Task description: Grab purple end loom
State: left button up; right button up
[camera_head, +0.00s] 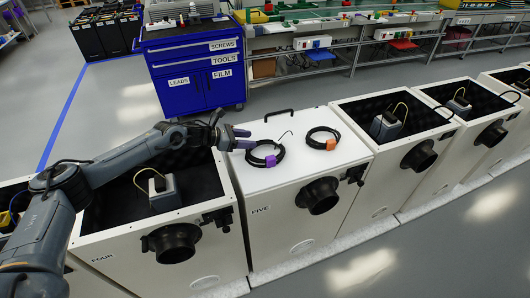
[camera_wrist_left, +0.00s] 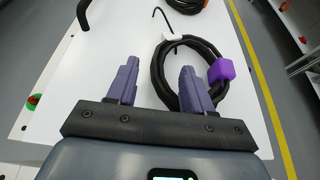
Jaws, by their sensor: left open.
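The purple end loom is a coiled black cable (camera_head: 258,153) with a purple block (camera_head: 270,160), lying on the white top of the cabinet marked FIVE (camera_head: 233,183). My left gripper (camera_head: 243,138) comes in from the left, over the left edge of the coil. In the left wrist view, the gripper (camera_wrist_left: 158,82) is open, with its two purple fingers apart. The right finger overlaps the coil (camera_wrist_left: 221,45), and the purple block (camera_wrist_left: 221,71) is to the right of that finger. I cannot tell whether the finger touches the cable. My right gripper is not in view.
A second black coil with an orange block (camera_head: 331,144) lies to the right on the same lid. A black handle (camera_head: 279,115) stands at the lid's back edge. Open cabinets with dark interiors stand on both sides. A blue tool cabinet (camera_head: 195,80) is behind.

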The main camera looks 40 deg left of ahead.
aim_at(263, 140)
pick_arm(q)
jog(key=shift+w+d+f, duration=0.15)
jog(key=shift+w+f, duration=0.1)
jog(key=shift+w, duration=0.15)
jog(key=shift+b+x, duration=0.8)
jog(key=shift+x, duration=1.35)
jog(key=shift+c, duration=0.3)
grip_shut()
